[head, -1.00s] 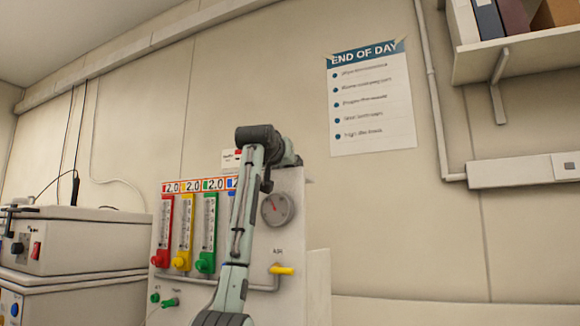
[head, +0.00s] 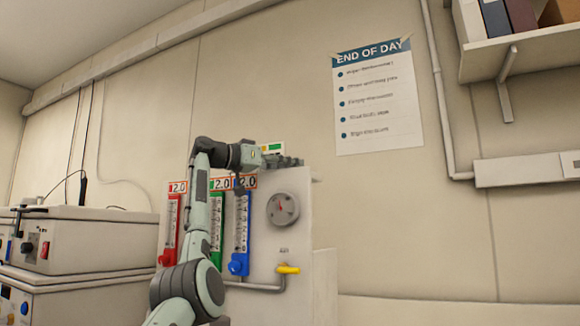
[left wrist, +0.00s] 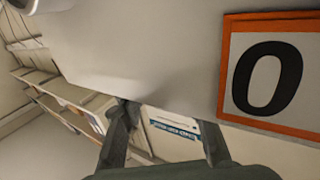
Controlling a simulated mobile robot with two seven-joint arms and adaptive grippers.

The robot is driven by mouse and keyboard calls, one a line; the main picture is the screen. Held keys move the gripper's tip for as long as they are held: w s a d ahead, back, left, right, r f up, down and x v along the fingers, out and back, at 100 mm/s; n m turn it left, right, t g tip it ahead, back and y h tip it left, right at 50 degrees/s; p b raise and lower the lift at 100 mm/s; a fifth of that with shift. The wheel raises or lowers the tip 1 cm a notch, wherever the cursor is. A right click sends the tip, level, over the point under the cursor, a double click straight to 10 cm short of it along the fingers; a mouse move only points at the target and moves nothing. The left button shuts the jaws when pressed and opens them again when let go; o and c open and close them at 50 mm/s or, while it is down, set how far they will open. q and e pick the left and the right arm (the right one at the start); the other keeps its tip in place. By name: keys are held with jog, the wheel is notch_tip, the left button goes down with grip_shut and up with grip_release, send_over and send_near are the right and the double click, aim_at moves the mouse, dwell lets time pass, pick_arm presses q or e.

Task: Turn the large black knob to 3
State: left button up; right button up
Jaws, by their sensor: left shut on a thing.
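My right gripper is not in view.
The panel carries a red flowmeter (head: 171,230), a green one (head: 217,235) and a blue one (head: 240,235), and a yellow valve handle (head: 288,269). An orange-framed "0" (left wrist: 265,75) is close to the wrist camera.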

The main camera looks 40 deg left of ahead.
pick_arm(q)
jog(key=shift+h, duration=0.3)
jog(key=o, duration=1.2)
jog(key=shift+c, duration=0.2)
jog(key=v, duration=1.2)
